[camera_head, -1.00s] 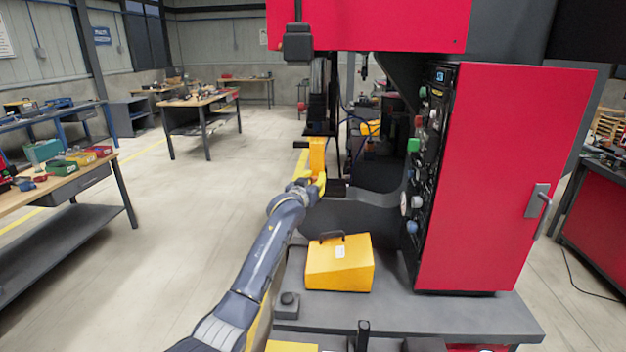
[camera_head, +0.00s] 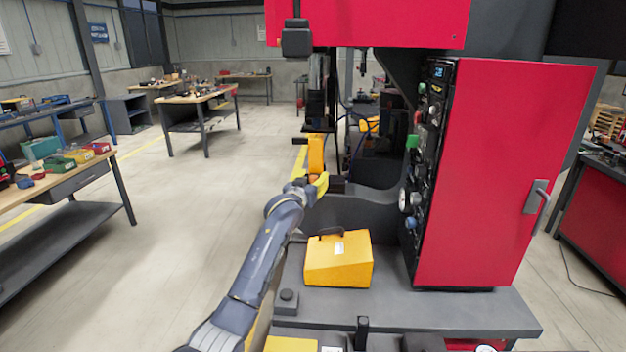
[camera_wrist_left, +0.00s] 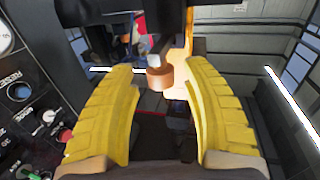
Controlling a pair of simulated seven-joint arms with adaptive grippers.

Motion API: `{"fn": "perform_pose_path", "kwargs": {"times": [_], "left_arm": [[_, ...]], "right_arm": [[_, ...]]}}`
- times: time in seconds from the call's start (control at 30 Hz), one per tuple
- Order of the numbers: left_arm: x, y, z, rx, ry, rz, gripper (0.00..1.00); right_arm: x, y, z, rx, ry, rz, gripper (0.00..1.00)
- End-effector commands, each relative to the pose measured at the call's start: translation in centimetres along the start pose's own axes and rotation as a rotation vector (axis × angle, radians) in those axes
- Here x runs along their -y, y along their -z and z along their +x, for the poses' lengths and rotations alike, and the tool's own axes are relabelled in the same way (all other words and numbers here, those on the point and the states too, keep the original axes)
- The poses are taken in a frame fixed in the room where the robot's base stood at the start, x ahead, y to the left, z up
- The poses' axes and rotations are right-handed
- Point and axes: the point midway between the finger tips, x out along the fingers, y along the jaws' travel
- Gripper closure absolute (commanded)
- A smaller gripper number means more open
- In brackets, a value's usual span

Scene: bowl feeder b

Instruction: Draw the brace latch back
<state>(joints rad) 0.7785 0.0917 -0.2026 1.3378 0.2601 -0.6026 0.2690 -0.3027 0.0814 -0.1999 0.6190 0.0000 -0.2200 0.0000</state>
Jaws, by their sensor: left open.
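An orange upright brace piece (camera_head: 316,155) stands on the machine's dark column, with a short dark peg (camera_head: 299,140) sticking out on its left. I cannot tell for sure which part is the latch. My left gripper (camera_head: 322,184) is just below the brace piece, its yellow fingers near its lower end. In the left wrist view the two yellow fingers (camera_wrist_left: 160,74) are wide apart. A copper-coloured round part (camera_wrist_left: 160,78) shows between their tips, with clear gaps to both fingers. Contact is not visible. My right gripper is not in view.
A yellow box with a handle (camera_head: 338,262) sits on the grey machine base (camera_head: 450,308). The red cabinet (camera_head: 515,180) and its control panel with knobs (camera_head: 422,150) stand to the right. Open floor lies left of the arm, beyond it a workbench (camera_head: 75,172).

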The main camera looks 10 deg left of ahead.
Motion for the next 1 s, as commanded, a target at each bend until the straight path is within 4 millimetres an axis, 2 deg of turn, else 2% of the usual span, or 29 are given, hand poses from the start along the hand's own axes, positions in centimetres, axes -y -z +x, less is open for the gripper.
{"fn": "perform_pose_path", "kwargs": {"times": [0.27,0.8,1.0], "left_arm": [[0.1,0.0,-1.2,-0.001,0.000,0.000,0.52],[0.0,0.0,-9.0,-0.002,0.000,0.000,0.52],[0.0,0.0,-11.0,0.000,0.000,0.000,0.52]], "right_arm": [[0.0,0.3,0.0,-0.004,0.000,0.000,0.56],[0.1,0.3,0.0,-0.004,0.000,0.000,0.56],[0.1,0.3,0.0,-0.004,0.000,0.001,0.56]]}}
